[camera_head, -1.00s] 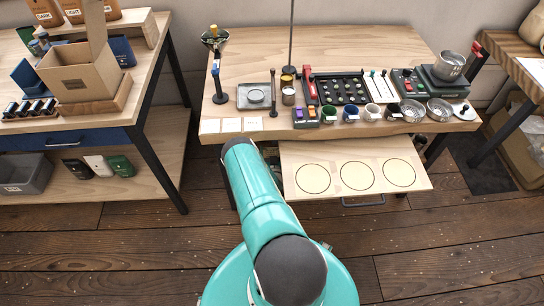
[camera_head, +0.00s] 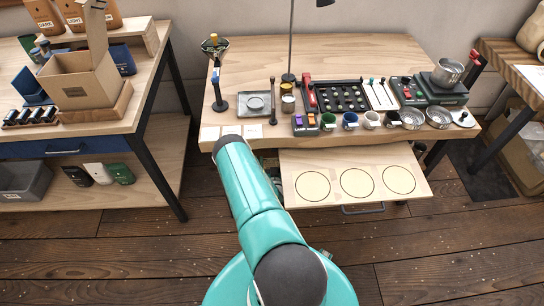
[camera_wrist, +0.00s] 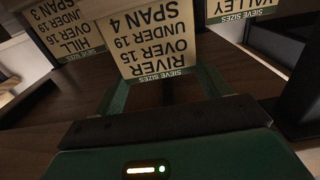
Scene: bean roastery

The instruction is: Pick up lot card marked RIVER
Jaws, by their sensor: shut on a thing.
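The lot card marked RIVER (camera_wrist: 155,40) is cream with a green "SIEVE SIZES" strip and reads upside down in the wrist view. It lies between the fingers of my gripper (camera_wrist: 163,82), which is shut on its near edge. The HILL card (camera_wrist: 66,28) hangs to its left and the VALLEY card (camera_wrist: 238,8) to its right, partly cut off. In the head view, small pale cards, including one at the left (camera_head: 208,133), line the table's front left edge. Their text is too small to read there, and my arm hides the gripper.
The worktable (camera_head: 330,55) holds a tray (camera_head: 256,103), several cups and metal bowls (camera_head: 438,117). A pull-out board with three circles (camera_head: 335,205) sits below its front edge. A shelf bench (camera_head: 150,105) stands left. The wooden floor in front is mostly clear.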

